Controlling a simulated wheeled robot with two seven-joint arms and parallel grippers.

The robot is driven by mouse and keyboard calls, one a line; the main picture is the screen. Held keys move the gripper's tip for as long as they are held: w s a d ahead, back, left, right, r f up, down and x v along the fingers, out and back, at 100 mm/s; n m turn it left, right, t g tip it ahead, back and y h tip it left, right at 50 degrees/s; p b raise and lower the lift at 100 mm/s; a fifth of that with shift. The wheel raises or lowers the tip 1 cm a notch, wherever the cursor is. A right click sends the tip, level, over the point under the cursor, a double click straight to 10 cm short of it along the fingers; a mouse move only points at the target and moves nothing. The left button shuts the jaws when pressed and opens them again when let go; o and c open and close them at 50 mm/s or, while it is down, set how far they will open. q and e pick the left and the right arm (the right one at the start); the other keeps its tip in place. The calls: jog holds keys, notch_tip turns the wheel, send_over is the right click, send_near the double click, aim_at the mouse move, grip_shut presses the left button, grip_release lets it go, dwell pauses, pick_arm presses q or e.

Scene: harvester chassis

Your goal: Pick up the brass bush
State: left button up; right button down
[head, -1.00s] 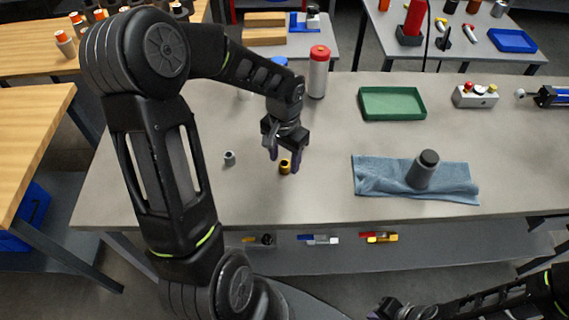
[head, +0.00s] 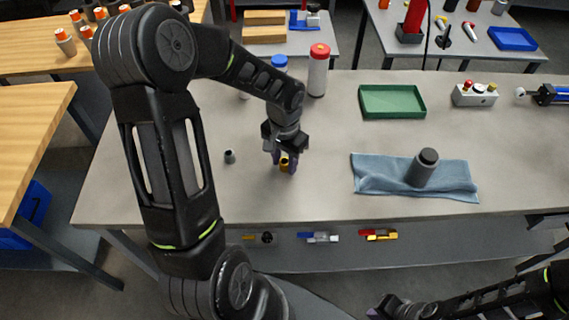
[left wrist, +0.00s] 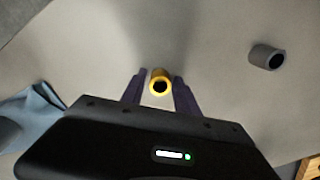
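The brass bush (head: 284,165) is a small gold ring-shaped part on the grey table, with its dark bore showing. In the left wrist view the bush (left wrist: 160,82) sits between the two fingers of my left gripper (left wrist: 160,92). In the head view my left gripper (head: 284,164) is low over the table with its fingers on either side of the bush. Small gaps seem to show beside the bush, so the fingers look open around it. My right gripper (head: 380,311) is at the bottom edge, away from the table top; its fingers are too unclear to judge.
A blue cloth (head: 450,180) with a dark-capped cylinder (head: 422,168) lies to the right. A green tray (head: 392,102) and a red-capped bottle (head: 318,72) stand farther back.

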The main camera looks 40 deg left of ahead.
aim_at(285, 161)
pick_arm(q)
grip_shut()
jog(key=shift+r, duration=0.1)
dwell(0.4)
notch_tip(285, 161, up, 10)
jog(key=shift+f+b, duration=0.1)
jog(key=shift+b, duration=0.6)
